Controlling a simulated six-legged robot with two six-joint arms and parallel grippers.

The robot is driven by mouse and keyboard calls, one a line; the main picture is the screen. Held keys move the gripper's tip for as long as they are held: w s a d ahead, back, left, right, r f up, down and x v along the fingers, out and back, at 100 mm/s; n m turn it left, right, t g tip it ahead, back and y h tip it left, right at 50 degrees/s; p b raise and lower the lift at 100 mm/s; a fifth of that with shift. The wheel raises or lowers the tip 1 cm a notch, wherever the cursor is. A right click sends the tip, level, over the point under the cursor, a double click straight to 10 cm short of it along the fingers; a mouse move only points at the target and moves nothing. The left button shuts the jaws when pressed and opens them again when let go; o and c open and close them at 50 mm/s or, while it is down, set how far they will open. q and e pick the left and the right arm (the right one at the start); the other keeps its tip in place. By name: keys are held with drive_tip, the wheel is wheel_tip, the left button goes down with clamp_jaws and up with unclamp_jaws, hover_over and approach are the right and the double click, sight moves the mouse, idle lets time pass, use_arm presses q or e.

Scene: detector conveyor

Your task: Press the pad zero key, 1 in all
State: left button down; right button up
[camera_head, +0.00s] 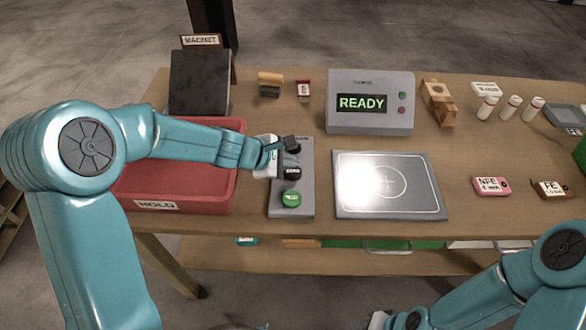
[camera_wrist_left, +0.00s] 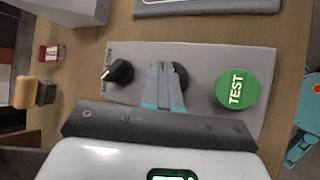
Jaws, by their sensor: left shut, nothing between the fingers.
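The grey control pad (camera_head: 305,205) lies on the table and carries a black key marked ZERO (camera_head: 292,174), a green TEST key (camera_head: 291,198) and a dark knob (camera_wrist_left: 119,71). My left gripper (camera_head: 282,150) is shut and empty over the pad, close to the ZERO key. In the left wrist view its fingertips (camera_wrist_left: 165,68) partly hide the black key (camera_wrist_left: 182,76), with the knob to the left and the TEST key (camera_wrist_left: 237,88) to the right. I cannot tell whether they touch the key. My right gripper (camera_head: 378,319) is only partly in view at the bottom edge.
A red tray (camera_head: 222,190) is left of the pad, under my left arm. A grey display unit (camera_head: 370,118) reads READY behind a grey plate (camera_head: 430,209). Wooden blocks (camera_head: 437,103), capped vials (camera_head: 510,107) and labelled samples (camera_head: 491,190) stand to the right.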

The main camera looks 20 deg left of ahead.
sight(290, 174)
use_arm(q)
wheel_tip(290, 174, up, 5)
drive_tip(key=p, duration=0.4)
drive_tip(key=shift+r+p, duration=0.1)
drive_tip(key=shift+p, duration=0.3)
drive_tip(key=shift+s, duration=0.1)
idle(0.5)
